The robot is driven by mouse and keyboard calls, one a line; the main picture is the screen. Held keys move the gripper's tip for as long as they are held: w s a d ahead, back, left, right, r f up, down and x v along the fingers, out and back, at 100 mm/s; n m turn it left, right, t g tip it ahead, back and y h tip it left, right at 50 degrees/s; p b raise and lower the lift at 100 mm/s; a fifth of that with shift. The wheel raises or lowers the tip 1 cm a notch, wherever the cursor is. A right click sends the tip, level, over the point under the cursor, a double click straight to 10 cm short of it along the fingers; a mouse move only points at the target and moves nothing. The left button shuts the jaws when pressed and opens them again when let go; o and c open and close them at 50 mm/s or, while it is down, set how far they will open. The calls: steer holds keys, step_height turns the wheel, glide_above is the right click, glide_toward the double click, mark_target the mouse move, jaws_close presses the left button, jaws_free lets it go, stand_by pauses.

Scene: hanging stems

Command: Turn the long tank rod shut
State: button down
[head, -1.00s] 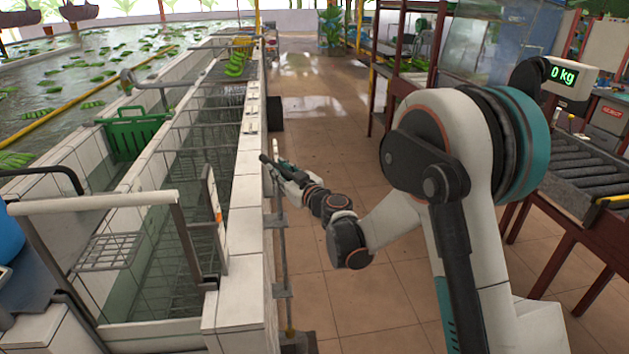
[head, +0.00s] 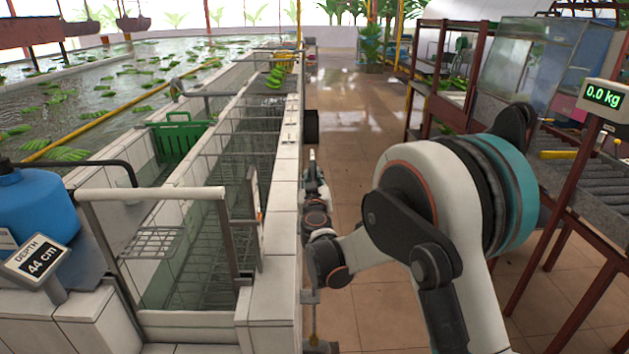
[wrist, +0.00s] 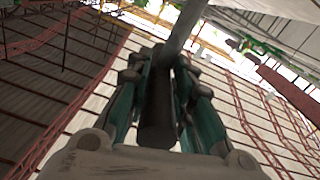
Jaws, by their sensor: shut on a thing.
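The long tank rod (head: 314,322) runs upright outside the tank's tiled wall; only its low part shows in the head view, below my arm. In the wrist view a dark grey round bar (wrist: 158,118), which looks like the rod's handle, lies between the two teal fingers of my gripper (wrist: 163,75). A lighter grey length continues from it past the fingertips. My gripper is shut on it. In the head view my gripper (head: 312,162) is beside the outer wall, pointing away along it, partly hidden behind my own wrist.
The white-tiled tank (head: 284,190) is close on the left, with a green basket (head: 180,137) and wire racks inside. A depth sign (head: 37,257) reads 44 cm. A roller table (head: 585,195) and scale display (head: 603,96) stand right. The tiled aisle floor between is clear.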

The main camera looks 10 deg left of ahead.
steer(key=shift+d+f, duration=0.1)
steer(key=c, duration=1.4)
jaws_free()
steer(key=s, duration=0.4)
steer(key=s+d, duration=0.1)
steer(key=s, duration=0.3)
steer(key=s+d, duration=0.1)
steer(key=s, duration=0.2)
steer(key=shift+s+d, duration=0.1)
steer(key=shift+s, duration=0.3)
steer(key=shift+w, duration=0.1)
